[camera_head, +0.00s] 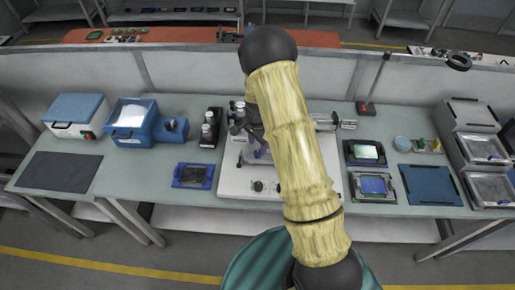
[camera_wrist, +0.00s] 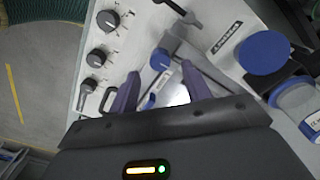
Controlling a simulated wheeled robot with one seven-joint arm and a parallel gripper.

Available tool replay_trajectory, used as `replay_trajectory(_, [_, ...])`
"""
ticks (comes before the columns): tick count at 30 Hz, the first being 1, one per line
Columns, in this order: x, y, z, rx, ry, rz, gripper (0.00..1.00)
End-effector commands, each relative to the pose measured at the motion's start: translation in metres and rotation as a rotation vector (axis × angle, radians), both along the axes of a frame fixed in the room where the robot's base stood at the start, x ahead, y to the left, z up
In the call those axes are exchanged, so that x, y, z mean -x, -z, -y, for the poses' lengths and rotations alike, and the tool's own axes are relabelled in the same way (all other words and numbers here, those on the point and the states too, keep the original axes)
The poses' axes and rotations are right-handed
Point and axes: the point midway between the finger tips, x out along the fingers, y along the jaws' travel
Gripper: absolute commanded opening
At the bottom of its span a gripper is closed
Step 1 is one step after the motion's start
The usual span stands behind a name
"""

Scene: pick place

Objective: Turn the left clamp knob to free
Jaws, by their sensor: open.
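In the wrist view, my gripper (camera_wrist: 160,70) is open, with its two purple fingers apart. A small blue knob (camera_wrist: 160,59) with a pale pointer mark shows between the fingertips, on a grey metal part of the white machine (camera_wrist: 138,28). I cannot tell whether the fingers touch it or whether it is the left clamp knob. Several black dial knobs, one of them large (camera_wrist: 107,20), run along the machine's edge at left. In the head view, my arm covers much of the machine (camera_head: 233,184), and the gripper is mostly hidden.
A large blue disc (camera_wrist: 264,52) and a blue-capped part (camera_wrist: 294,98) lie to the right in the wrist view. On the bench, a blue-framed board (camera_head: 193,176) and dark bottle rack (camera_head: 210,128) stand left of the machine. Device trays (camera_head: 373,187) stand at right.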

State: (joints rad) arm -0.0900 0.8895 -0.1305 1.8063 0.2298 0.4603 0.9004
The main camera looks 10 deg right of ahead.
Motion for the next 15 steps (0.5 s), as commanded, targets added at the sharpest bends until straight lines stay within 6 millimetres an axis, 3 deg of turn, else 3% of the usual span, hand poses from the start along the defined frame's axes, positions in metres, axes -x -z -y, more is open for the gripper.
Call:
replay_trajectory(7, [0.001,0.031,0.000,0.000,0.000,-0.003,0.48])
replay_trajectory(15, [0.000,0.042,0.000,0.000,0.000,0.000,0.48])
